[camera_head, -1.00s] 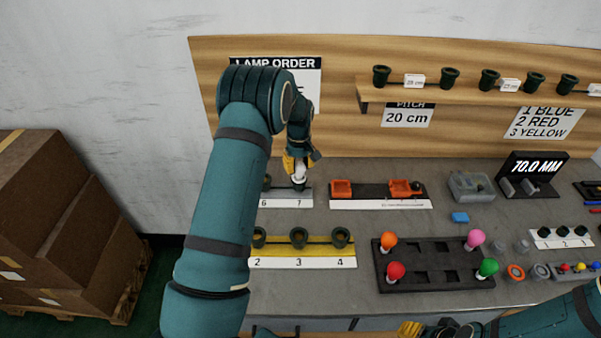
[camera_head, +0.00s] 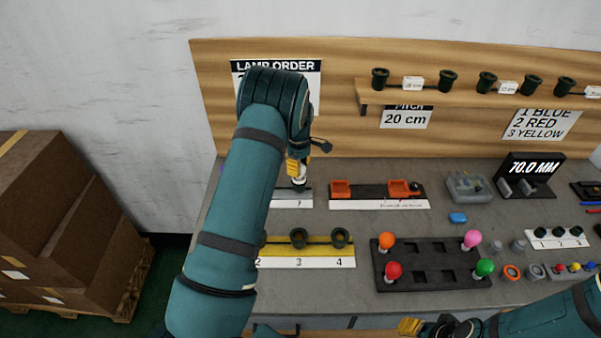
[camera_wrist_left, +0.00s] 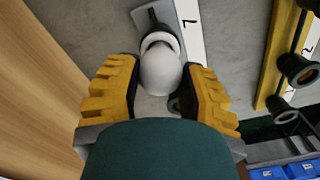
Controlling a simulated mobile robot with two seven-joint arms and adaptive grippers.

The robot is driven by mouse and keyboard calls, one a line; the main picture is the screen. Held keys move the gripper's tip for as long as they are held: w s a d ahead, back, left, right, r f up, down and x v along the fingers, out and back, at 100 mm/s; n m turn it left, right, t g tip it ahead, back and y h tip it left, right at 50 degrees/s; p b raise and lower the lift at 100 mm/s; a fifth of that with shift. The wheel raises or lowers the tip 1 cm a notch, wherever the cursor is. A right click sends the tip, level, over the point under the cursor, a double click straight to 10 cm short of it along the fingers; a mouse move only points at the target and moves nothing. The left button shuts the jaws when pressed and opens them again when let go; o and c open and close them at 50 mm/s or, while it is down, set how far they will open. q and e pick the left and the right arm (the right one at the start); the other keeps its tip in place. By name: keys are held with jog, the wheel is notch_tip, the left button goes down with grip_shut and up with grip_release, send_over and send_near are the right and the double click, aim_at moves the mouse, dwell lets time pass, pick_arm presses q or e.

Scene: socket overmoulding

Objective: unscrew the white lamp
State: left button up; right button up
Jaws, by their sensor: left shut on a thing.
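The white lamp (camera_head: 299,183) is at the 7 end of a numbered strip near the back wall. In the left wrist view the lamp (camera_wrist_left: 160,72) shows as a smooth white bulb between two yellow fingers. My left gripper (camera_head: 297,168) points down from above and is shut on the lamp. A dark round socket rim (camera_wrist_left: 158,42) shows right at the bulb; I cannot tell how deep the lamp sits in it. My right gripper (camera_head: 412,327) shows only partly at the bottom edge, its opening unclear.
A yellow rack (camera_head: 318,251) with dark sockets stands in front. A black tray (camera_head: 432,263) holds orange, red, pink and green lamps to the right. An orange-clamped fixture (camera_head: 370,191) lies right of the lamp. Grey bench is clear between them.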

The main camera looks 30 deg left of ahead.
pick_arm(q)
jog(key=n+p, duration=0.1)
jog(key=n, duration=0.2)
jog(key=shift+r, duration=0.1)
jog(key=shift+n, duration=0.8)
jog(key=o, duration=1)
